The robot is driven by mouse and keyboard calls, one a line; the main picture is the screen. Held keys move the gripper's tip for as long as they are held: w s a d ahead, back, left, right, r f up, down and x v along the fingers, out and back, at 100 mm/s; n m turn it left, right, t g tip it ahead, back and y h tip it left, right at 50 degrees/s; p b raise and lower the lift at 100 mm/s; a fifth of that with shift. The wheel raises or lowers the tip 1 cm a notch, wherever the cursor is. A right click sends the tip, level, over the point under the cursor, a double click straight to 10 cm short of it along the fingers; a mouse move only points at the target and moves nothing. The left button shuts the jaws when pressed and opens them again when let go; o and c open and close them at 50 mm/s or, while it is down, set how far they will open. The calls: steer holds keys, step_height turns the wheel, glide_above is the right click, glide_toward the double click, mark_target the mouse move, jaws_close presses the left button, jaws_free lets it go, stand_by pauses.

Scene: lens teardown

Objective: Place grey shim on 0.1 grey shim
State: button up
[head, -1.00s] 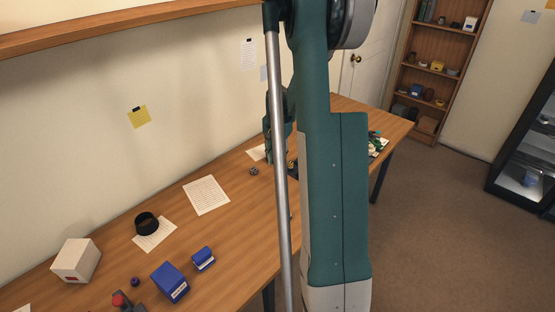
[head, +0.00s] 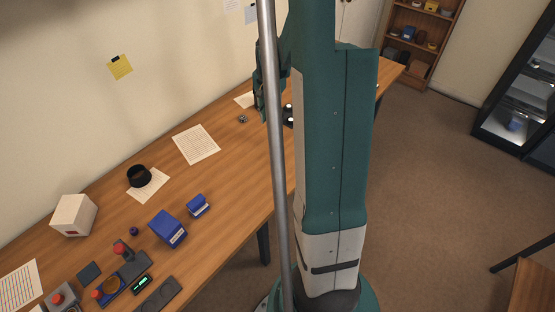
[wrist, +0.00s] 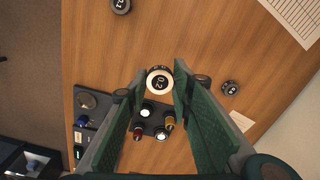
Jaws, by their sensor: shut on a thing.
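My gripper (wrist: 159,80) points at the table in the wrist view. It is shut on a round disc (wrist: 158,80) with a pale rim and a dark face with a mark like 0.2, which I take to be the grey shim. A small dark disc (wrist: 230,87) with a pale mark lies on the wood to its right. Another dark marked disc (wrist: 121,5) lies at the top edge. Both marks are too small to read surely, so I cannot tell which is the 0.1 grey shim. In the head view my arm hides most of the gripper.
A dark tray (wrist: 152,120) with several round parts lies beyond the held disc. A grey device (wrist: 87,101) stands to its left. Paper sheets (wrist: 297,18) lie at right. The head view shows blue boxes (head: 168,229), a white box (head: 74,215) and a black ring (head: 139,176).

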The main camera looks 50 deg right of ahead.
glide_above(277, 161)
steer(key=shift+d+r+p, duration=0.1)
steer(key=shift+r+p, duration=0.2)
steer(key=shift+r, duration=0.1)
steer(key=shift+f+b, duration=0.45)
steer(key=shift+f, duration=2.5)
steer(key=shift+f+b, duration=0.35)
steer(key=shift+f, duration=1.75)
steer(key=shift+f, duration=0.1)
steer(key=o, duration=0.5)
steer(key=shift+f, duration=0.1)
steer(key=shift+c, duration=0.2)
steer(key=o, duration=0.4)
